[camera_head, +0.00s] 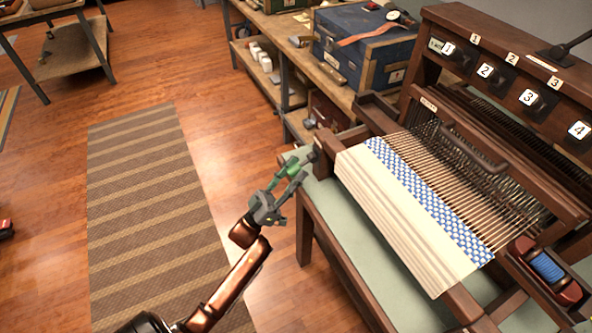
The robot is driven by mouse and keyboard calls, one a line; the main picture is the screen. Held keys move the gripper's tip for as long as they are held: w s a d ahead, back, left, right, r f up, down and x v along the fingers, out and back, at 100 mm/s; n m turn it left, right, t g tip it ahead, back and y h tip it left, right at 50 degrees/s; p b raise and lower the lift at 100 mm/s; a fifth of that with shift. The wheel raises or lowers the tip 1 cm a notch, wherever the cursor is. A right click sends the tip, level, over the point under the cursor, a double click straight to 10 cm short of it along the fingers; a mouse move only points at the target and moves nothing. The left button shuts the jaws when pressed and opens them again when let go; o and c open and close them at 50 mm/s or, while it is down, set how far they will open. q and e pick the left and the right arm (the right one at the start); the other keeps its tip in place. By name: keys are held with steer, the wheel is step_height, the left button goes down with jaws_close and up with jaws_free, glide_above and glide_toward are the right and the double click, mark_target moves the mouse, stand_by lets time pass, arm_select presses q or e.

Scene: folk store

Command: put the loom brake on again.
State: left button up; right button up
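The loom (430,190) stands at the right, with cream and blue-and-white checked cloth (410,215) stretched across its front. A small green handle (292,163) shows at the loom's front left corner, beside a dark round end (312,155); it looks like the brake lever. My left gripper (293,180) comes in from the lower left with its fingers at the green handle. The fingers overlap the handle in this view, so I cannot tell whether they grip it or are only beside it. My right gripper is not in view.
A striped rug (145,220) lies on the wooden floor left of my arm. A pale green bench (375,265) runs along the loom's front. A workbench (290,30) with a blue box (360,45) stands behind. A shuttle with blue thread (545,268) rests at the right.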

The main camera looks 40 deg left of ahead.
arm_select(q)
steer(key=shift+w+r, duration=0.15)
steer(key=shift+c, duration=0.7)
jaws_close()
